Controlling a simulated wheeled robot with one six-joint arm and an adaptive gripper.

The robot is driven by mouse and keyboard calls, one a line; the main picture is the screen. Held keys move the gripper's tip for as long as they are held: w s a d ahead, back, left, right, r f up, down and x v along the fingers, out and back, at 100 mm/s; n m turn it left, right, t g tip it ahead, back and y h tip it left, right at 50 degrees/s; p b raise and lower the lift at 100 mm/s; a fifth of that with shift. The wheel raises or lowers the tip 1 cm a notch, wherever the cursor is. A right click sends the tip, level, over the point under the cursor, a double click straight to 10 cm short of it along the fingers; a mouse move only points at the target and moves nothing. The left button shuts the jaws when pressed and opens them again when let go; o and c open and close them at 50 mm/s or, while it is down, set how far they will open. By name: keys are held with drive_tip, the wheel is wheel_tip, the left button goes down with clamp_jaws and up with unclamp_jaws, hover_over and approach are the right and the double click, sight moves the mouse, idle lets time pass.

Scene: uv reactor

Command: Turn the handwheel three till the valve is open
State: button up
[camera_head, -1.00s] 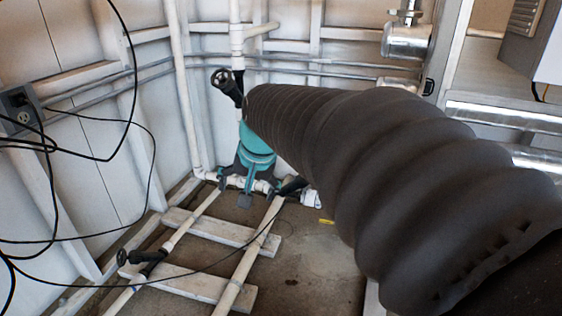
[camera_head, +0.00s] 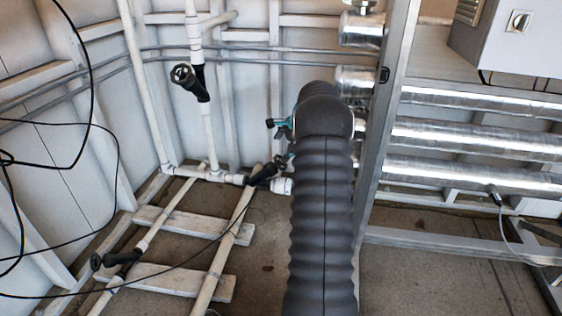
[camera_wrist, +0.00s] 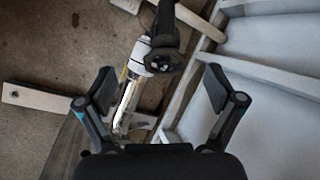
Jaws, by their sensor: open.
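Three black handwheel valves show in the head view, and no marking tells which is handwheel three. One handwheel (camera_head: 182,74) sits on the upright white pipe at upper left. Another black valve (camera_head: 262,175) is on the low pipe just left of my arm. A third valve (camera_head: 110,260) is on the floor pipe at lower left. My gripper (camera_head: 280,124) is mostly hidden behind my arm there. In the wrist view my gripper (camera_wrist: 159,76) is open and empty. A black handwheel (camera_wrist: 162,60) lies beyond and between its fingers, apparently untouched; I cannot tell which one.
Silver tubes (camera_head: 478,138) and a metal frame post (camera_head: 382,130) stand right of my arm. A grey cabinet (camera_head: 508,40) hangs at upper right. Black cables (camera_head: 92,90) hang at left. White pipes and boards (camera_head: 190,222) lie on the floor.

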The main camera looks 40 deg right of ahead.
sight(282, 163)
drive_tip(key=shift+m, duration=0.7)
drive_tip(key=shift+w+d+f, duration=0.4)
drive_tip(key=shift+w+f, duration=0.15)
drive_tip(key=shift+f, duration=1.05)
drive_tip(key=shift+w+d+f, duration=0.4)
drive_tip(key=shift+w+f, duration=0.15)
drive_tip(key=shift+f, duration=1.1)
drive_tip(key=shift+w+d+f, duration=0.4)
drive_tip(key=shift+w+f, duration=0.15)
drive_tip(key=shift+f, duration=1.05)
drive_tip(key=c, duration=1)
drive_tip(key=shift+f+b, duration=0.1)
drive_tip(key=shift+b, duration=0.2)
drive_tip(key=shift+s+f+n+b, duration=0.15)
drive_tip(key=shift+n+b, duration=0.15)
drive_tip(key=shift+b, duration=0.2)
